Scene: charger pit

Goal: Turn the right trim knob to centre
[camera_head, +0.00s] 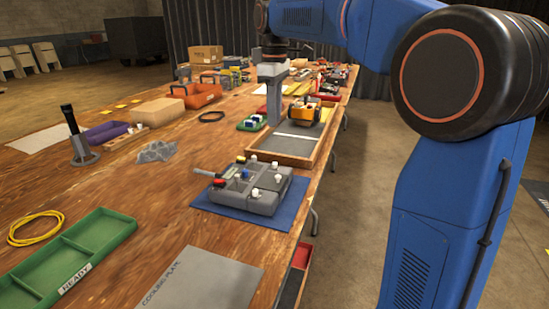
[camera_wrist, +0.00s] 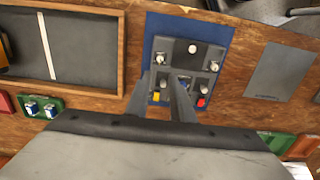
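The grey control box (camera_head: 248,190) lies on a blue mat (camera_head: 290,213) in the middle of the head view. Several small white knobs stand on it, with a blue part and a red-tipped part. Which is the right trim knob I cannot tell for sure. In the wrist view the box (camera_wrist: 190,79) shows white knobs at its left (camera_wrist: 160,58) and right (camera_wrist: 214,67), and yellow and red parts near my gripper. My gripper (camera_wrist: 168,82) has its two fingers apart with nothing between them, overlapping the box in this view. In the head view my gripper (camera_head: 273,112) hangs behind the box.
A grey cooling plate (camera_head: 205,283) and a green READY tray (camera_head: 80,255) are nearer. A dark upright post (camera_head: 75,130) stands at left. Bare wood lies left of the mat.

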